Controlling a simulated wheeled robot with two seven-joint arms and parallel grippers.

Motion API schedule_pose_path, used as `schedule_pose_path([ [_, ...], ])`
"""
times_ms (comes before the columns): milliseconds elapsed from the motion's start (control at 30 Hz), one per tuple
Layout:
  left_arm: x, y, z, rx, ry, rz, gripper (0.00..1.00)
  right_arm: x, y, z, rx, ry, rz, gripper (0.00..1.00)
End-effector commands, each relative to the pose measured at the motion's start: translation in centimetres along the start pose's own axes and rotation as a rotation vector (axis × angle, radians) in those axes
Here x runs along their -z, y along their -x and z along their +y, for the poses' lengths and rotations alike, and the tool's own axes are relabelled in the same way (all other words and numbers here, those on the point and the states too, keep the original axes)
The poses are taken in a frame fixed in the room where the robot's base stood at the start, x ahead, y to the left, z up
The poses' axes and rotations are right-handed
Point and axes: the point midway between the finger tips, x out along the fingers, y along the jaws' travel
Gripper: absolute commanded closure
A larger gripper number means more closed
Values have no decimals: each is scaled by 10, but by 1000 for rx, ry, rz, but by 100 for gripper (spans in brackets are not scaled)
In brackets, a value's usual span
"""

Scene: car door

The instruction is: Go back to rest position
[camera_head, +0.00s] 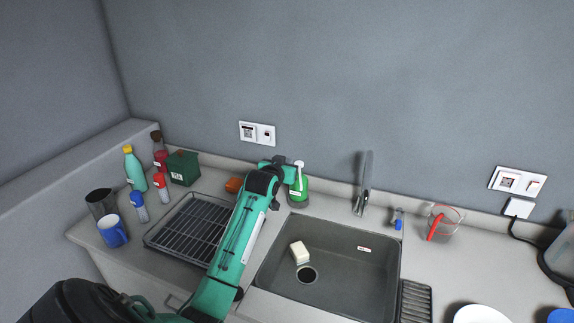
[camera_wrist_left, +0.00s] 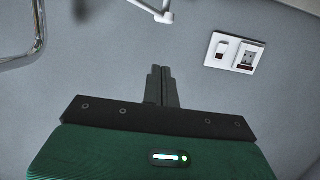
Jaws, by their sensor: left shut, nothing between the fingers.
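My left arm reaches in from the lower left across the drying rack. My left gripper (camera_head: 284,163) is beside the pump head of the green soap bottle (camera_head: 299,190), in front of the back wall. In the left wrist view its two fingers (camera_wrist_left: 161,76) are together with nothing between them. The white pump nozzle (camera_wrist_left: 152,10) shows at the top of that view, apart from the fingertips. My right gripper is not in view.
The sink (camera_head: 335,262) holds a pale sponge (camera_head: 299,252). The tap (camera_head: 363,185) stands behind it. The drying rack (camera_head: 165,238) is partly hidden by my arm. Bottles, a blue mug (camera_head: 112,231) and a green box (camera_head: 183,168) stand left. A measuring jug (camera_head: 443,221) stands right.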

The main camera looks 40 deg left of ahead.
Motion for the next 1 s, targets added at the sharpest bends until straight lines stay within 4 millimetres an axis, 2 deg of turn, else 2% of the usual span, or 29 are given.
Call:
schedule_pose_path([
  [367, -3, 1, 2, -2, -3, -6, 100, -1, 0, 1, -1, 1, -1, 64],
  [467, -21, 10, 12, -14, -24, -42, 100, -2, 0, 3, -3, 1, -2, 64],
  [567, -59, 31, 32, -41, -68, -121, 100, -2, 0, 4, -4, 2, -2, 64],
  [700, -128, 83, 69, -94, -148, -277, 100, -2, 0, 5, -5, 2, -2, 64],
  [767, -156, 110, 84, -118, -179, -345, 100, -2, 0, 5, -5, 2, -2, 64],
  [900, -214, 180, 112, -173, -244, -502, 100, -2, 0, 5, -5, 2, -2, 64],
  [1000, -248, 235, 127, -211, -282, -613, 100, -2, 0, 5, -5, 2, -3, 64],
])
